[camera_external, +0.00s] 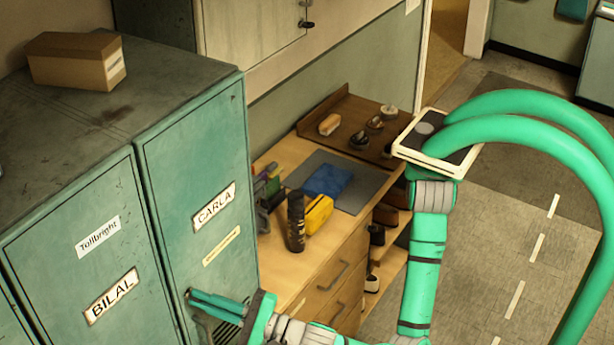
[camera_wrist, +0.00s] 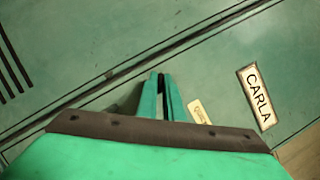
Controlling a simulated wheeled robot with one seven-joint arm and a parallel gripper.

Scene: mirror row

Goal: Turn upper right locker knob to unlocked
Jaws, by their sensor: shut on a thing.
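The teal locker door labelled CARLA (camera_external: 197,140) is at the right of the locker row in the external view. Its name plate (camera_wrist: 257,95) shows at the right of the wrist view. My gripper (camera_external: 191,297) reaches in from the lower right, its fingertips at the door's left side below the labels. In the wrist view my gripper (camera_wrist: 161,78) has its two fingers close together, near the diagonal door seam. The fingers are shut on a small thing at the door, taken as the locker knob. The knob is hidden by the fingers, so its turn position cannot be seen.
The BILAL locker (camera_external: 75,250) stands to the left, with a cardboard box (camera_external: 75,62) on top. A wooden desk (camera_external: 275,270) stands right of the lockers, holding a black bottle (camera_external: 296,222) and a yellow case (camera_external: 319,214). Open floor (camera_external: 490,240) lies further right.

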